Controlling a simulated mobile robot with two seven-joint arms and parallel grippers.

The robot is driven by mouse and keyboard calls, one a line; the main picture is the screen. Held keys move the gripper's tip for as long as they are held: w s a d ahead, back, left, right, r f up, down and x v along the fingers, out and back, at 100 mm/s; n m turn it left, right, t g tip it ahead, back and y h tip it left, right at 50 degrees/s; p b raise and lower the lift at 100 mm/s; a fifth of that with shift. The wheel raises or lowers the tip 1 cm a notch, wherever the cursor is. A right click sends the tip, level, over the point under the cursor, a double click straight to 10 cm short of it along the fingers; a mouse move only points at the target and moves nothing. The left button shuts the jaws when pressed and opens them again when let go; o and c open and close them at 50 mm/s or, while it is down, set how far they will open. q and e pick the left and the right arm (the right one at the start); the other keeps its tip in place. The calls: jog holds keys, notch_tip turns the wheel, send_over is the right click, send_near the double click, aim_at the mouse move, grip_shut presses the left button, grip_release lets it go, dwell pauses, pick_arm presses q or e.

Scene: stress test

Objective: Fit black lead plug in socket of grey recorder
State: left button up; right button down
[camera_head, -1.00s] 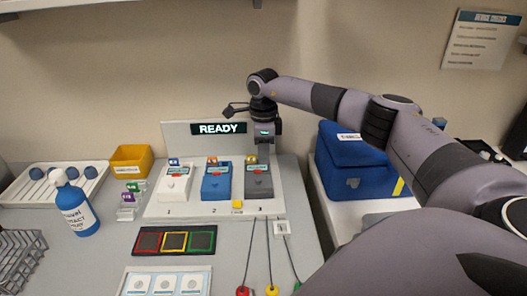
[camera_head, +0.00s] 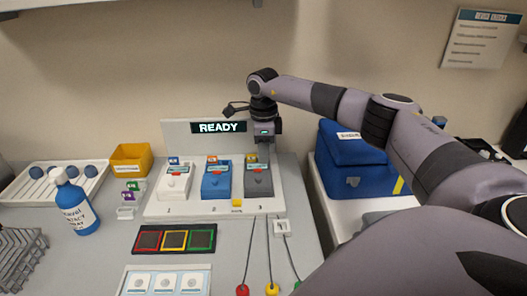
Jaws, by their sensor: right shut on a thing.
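The grey recorder (camera_head: 258,182) stands at the right of three recorders, over the number 3 on the white board. My right gripper (camera_head: 264,141) points down just above and behind its upper end. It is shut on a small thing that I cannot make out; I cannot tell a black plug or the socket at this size. Three thin dark leads run forward from the board's front edge, with red (camera_head: 242,290), yellow (camera_head: 271,289) and green (camera_head: 298,286) ends. My left gripper is not in view.
A white recorder (camera_head: 174,184) and a blue recorder (camera_head: 216,183) stand left of the grey one. The display (camera_head: 219,127) behind reads READY. A blue bag (camera_head: 352,165) is at the right. A spray bottle (camera_head: 75,208) and yellow bin (camera_head: 130,158) are at the left.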

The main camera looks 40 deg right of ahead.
jog(key=c, duration=1.4)
grip_release()
jog(key=shift+o, duration=0.2)
jog(key=shift+r, duration=0.15)
jog(key=shift+r+p, duration=1.85)
jog(key=shift+p, duration=0.1)
jog(key=o, duration=0.6)
